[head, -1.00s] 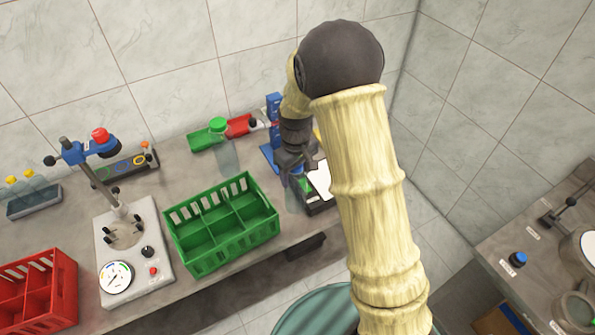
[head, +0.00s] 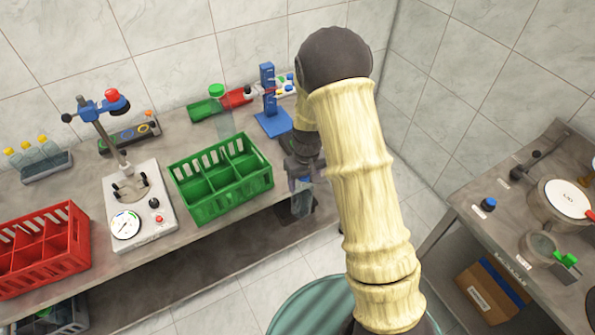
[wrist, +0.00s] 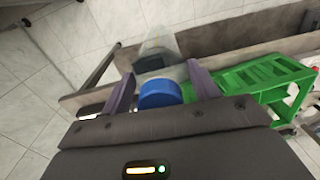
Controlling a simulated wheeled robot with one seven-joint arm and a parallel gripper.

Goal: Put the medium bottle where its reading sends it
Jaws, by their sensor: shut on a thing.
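My gripper (head: 301,180) is shut on a clear bottle with a blue cap. In the wrist view the blue cap (wrist: 160,94) sits between the two fingers, and the clear body (wrist: 163,50) extends beyond it. In the head view the bottle (head: 302,203) hangs in front of the table's front edge, right of the green crate. The green crate (head: 222,204) has empty compartments. A red crate (head: 42,262) stands at the far left. A white device with a round dial (head: 126,225) stands between the crates; its needle is too small to read.
A green-capped clear bottle (head: 217,91) stands behind the green crate. A blue stand (head: 268,118) is at the back right. Yellow-capped bottles stand in a rack (head: 48,168) at the left. A second table (head: 475,222) is at the right, with floor between.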

